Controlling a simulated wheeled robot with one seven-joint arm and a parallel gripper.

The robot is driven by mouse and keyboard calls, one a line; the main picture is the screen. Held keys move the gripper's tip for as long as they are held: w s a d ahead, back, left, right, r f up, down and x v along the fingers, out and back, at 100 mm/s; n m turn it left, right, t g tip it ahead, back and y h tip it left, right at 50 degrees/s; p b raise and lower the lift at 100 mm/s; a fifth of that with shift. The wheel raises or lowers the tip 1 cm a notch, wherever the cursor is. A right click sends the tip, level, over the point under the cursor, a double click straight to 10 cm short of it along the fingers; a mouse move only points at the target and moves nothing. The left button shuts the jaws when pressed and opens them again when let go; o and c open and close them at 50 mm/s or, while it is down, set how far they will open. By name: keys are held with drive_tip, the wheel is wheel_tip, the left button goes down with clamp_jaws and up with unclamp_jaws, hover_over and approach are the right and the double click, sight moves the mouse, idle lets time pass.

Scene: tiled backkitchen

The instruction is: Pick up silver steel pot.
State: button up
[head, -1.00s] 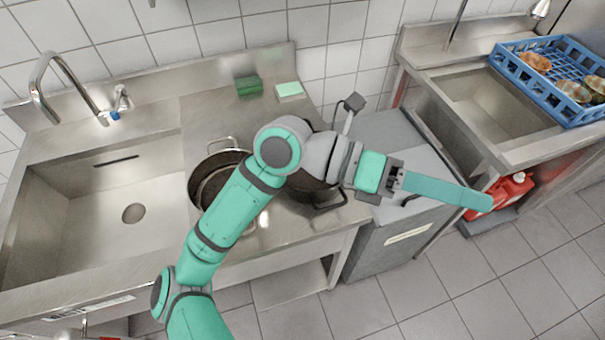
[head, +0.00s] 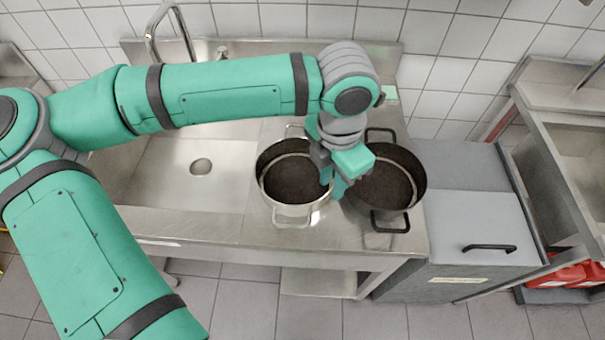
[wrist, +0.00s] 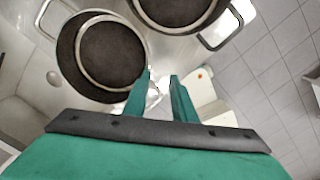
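The silver steel pot (head: 293,180) stands on the steel counter, with a light metal rim, dark inside and loop handles at back and front. My gripper (head: 334,182) points down above the counter, between this pot's right side and a darker pot. In the wrist view the silver pot (wrist: 102,55) lies up and left of my fingers (wrist: 160,76). The fingers are apart with a gap between them. A bright bit of metal shows in the gap, perhaps the pot's handle; I cannot tell if they touch it. The gripper holds nothing.
The dark pot (head: 388,180) stands close on the right, also in the wrist view (wrist: 180,8). A sink (head: 190,180) is to the left. A grey lidded cabinet (head: 465,215) stands right of the counter. A light green sponge (head: 389,96) shows behind my arm.

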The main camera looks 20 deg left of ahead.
drive_tip(key=a, duration=0.2)
hover_over(320, 199)
wheel_tip(320, 199, down, 5)
drive_tip(key=shift+s+a+f+y, duration=0.1)
drive_tip(key=shift+s+f+y, duration=0.2)
drive_tip(key=shift+f, duration=0.05)
drive_tip(key=f, duration=0.5)
drive_tip(key=shift+w, duration=0.35)
drive_tip(key=shift+r, duration=0.1)
clamp_jaws()
